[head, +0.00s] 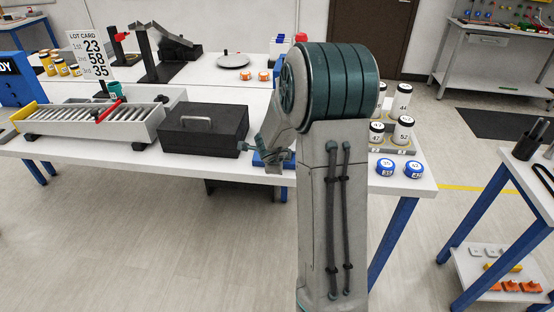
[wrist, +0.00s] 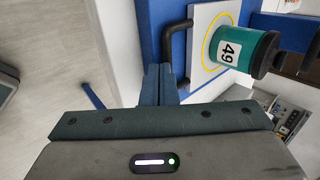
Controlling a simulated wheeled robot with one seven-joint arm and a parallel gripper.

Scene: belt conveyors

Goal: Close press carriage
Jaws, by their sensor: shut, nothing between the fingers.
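In the wrist view, a pale plate with a yellow ring (wrist: 199,62), which looks like the press carriage, sits against a blue body (wrist: 173,14). A black bar handle (wrist: 166,42) is on its near edge. A teal canister with a black lid and the number 49 (wrist: 229,46) stands on the plate; the view is turned sideways. My gripper (wrist: 160,72) is shut and empty, its fingertips close to the handle; contact cannot be told. In the head view, my gripper (head: 258,148) is low over the front table edge. My arm hides most of the press there.
A black box with a handle (head: 203,130) stands just left of my gripper. The floor in front of the table (head: 150,240) is clear.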

